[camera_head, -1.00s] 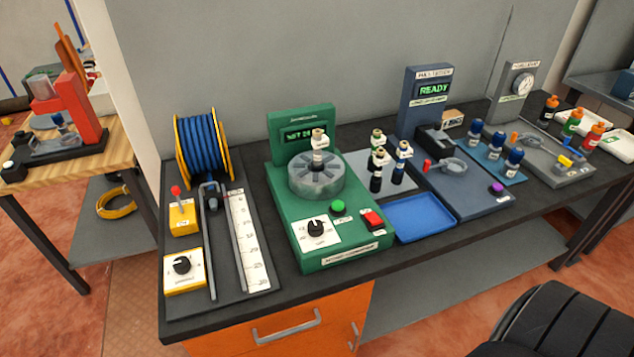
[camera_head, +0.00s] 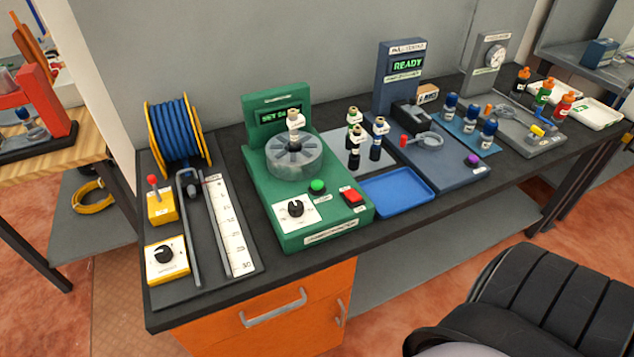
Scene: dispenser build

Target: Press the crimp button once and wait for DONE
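A green bench machine (camera_head: 310,237) stands on the dark bench. Its small display (camera_head: 279,117) shows green text that seems to begin with SET; the rest is partly hidden by a bottle (camera_head: 296,120). The bottle, pale-topped, rises over a grey slotted round holder (camera_head: 322,160). The machine's front has a green button (camera_head: 317,186), a red button (camera_head: 353,196) and a black knob (camera_head: 295,208). Their labels are too small to read, so I cannot tell which is the crimp button. DONE is not readable on any display. Neither gripper is in view.
A blue tray (camera_head: 395,192) and several bottles (camera_head: 377,140) stand right of the machine. Beyond is a blue-grey station with a READY display (camera_head: 408,65) and purple button (camera_head: 472,160). A blue cable spool (camera_head: 176,135) stands left. A dark ribbed shape (camera_head: 540,300) fills the lower right.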

